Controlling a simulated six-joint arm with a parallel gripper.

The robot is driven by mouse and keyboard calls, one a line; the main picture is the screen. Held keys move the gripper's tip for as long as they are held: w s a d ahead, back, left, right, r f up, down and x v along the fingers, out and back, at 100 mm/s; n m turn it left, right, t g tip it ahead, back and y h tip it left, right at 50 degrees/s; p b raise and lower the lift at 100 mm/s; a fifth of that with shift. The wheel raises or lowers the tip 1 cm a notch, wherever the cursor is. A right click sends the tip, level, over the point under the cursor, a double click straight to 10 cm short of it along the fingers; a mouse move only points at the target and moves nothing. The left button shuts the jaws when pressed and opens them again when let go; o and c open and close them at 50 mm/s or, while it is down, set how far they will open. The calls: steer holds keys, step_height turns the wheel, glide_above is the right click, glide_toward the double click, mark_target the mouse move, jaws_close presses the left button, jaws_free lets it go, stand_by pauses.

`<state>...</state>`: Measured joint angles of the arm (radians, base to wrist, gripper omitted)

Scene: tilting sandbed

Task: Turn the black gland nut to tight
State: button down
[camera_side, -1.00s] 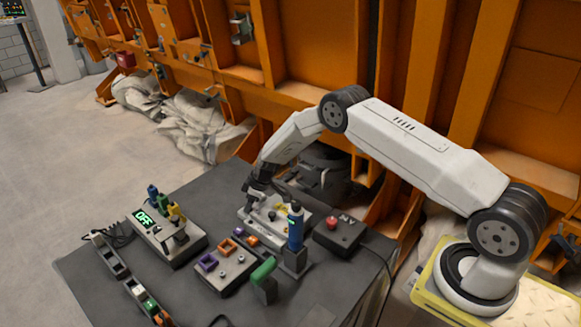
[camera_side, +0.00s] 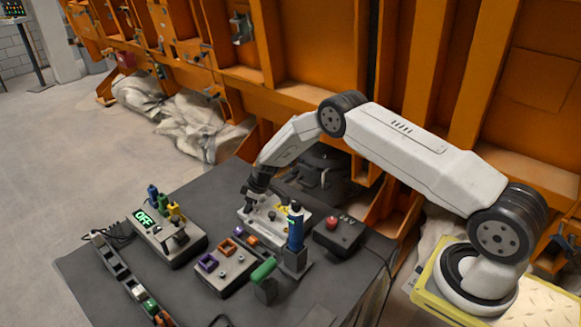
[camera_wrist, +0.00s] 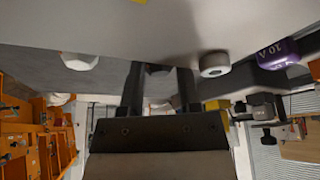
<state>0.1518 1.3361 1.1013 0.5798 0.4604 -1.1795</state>
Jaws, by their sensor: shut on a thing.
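My gripper (camera_side: 250,199) points down at the left end of a pale plate (camera_side: 268,233) on the dark table. In the wrist view my gripper (camera_wrist: 159,82) has its two dark fingers closed on either side of a small dark, faceted piece, the black gland nut (camera_wrist: 157,69). Only part of the nut shows between the fingers. In the side view the gripper hides it, and I cannot read how far it is turned.
A blue upright cylinder (camera_side: 296,228) stands close right of the plate. A box with a red button (camera_side: 332,223) is farther right. A box with a lit OFF display (camera_side: 146,217) stands left. A block with purple and orange square pieces (camera_side: 232,272) lies in front.

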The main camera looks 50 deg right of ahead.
steer(key=shift+s+m+h, duration=0.1)
steer(key=shift+m+h, duration=0.4)
steer(key=shift+m, duration=0.8)
steer(key=c, duration=0.6)
jaws_free()
steer(key=shift+r, duration=0.15)
steer(key=shift+v, duration=3.75)
steer(key=shift+s, duration=0.1)
